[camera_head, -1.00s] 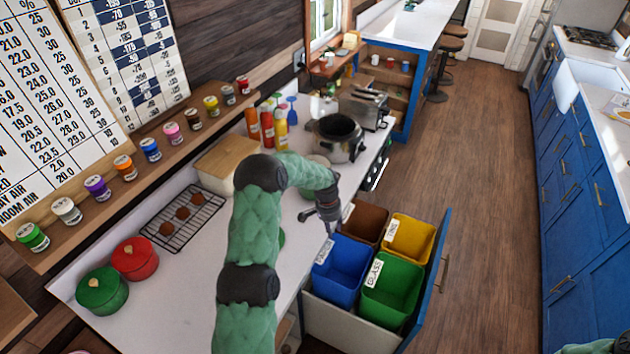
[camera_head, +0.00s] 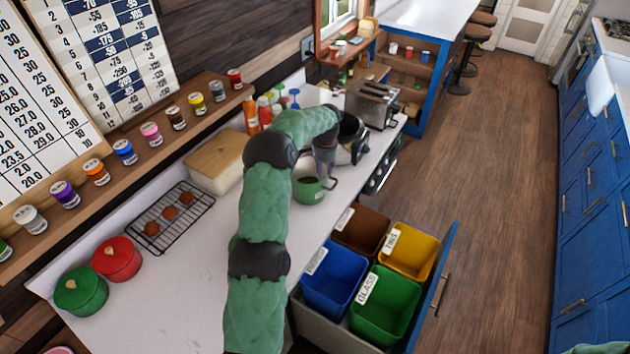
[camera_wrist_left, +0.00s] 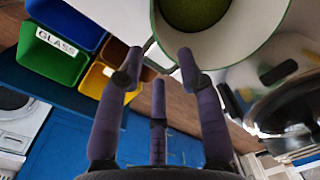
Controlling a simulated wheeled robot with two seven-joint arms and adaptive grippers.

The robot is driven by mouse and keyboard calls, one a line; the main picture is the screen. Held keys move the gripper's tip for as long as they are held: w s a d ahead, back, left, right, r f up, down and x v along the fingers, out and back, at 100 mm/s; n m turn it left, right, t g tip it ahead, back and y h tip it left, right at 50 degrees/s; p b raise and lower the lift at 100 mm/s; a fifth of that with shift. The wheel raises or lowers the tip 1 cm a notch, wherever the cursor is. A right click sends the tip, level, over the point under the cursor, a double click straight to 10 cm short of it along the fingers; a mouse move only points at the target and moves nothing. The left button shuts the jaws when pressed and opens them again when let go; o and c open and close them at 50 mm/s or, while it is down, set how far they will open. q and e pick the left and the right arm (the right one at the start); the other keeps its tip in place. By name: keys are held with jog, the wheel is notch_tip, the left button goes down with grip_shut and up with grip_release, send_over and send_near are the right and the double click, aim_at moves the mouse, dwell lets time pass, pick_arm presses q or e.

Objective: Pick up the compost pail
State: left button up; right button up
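The compost pail (camera_head: 308,191) is a small green pot with a side handle, standing on the white counter near its front edge. In the left wrist view its white inside (camera_wrist_left: 232,50), green rim and green contents show at the top. My left gripper (camera_head: 324,168) is just above the pail on its handle side, partly hidden by my own forearm. In the left wrist view the purple fingers (camera_wrist_left: 158,62) are spread, with nothing between them that I can make out as held. I cannot tell whether a finger touches the handle. My right gripper is out of view.
A slow cooker (camera_head: 350,140) and a toaster (camera_head: 371,103) stand just beyond the pail. A wooden-lidded bread box (camera_head: 215,165) is behind my arm. An open drawer with blue (camera_head: 335,278), brown, yellow and green bins juts out below the counter.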

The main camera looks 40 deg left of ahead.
aim_at(320, 187)
pick_arm(q)
jog(key=shift+s+a+f+p, duration=0.1)
jog(key=shift+a+f+p, duration=0.1)
jog(key=shift+f, duration=1.45)
jog(key=shift+a+f+p, duration=0.1)
jog(key=shift+f+p, duration=0.15)
jog(key=shift+f, duration=1.45)
jog(key=shift+s+a+f+p, duration=0.1)
jog(key=shift+f+p, duration=0.1)
jog(key=shift+f, duration=1.45)
grip_shut()
jog(key=shift+r, duration=0.1)
